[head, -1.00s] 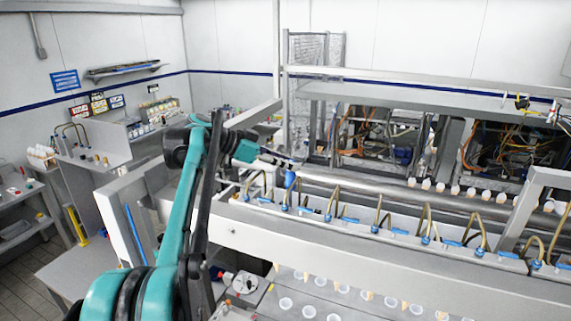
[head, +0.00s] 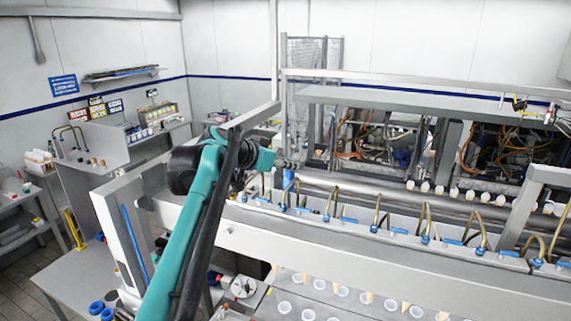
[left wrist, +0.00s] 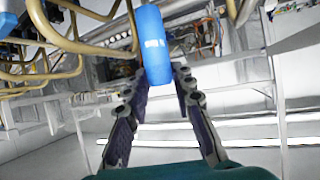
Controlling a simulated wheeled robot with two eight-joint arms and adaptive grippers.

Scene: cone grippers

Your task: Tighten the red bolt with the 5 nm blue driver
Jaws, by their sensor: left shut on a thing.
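A blue driver (left wrist: 153,45) with small white lettering stands between the fingers of my left gripper (left wrist: 157,78) in the left wrist view. The gripper is shut on it. In the head view my left gripper (head: 284,164) is at the left end of the long machine, and the driver's blue body (head: 289,179) shows just below the fingers. The driver's tip is not clear in either view. I cannot make out a red bolt. My right gripper is not in view.
The white machine rail (head: 350,249) runs to the right, with a row of brown hoses (head: 376,211) and blue fittings close to my left gripper. A tray with white cups (head: 308,313) lies in front. A grey workbench (head: 70,285) stands at the left.

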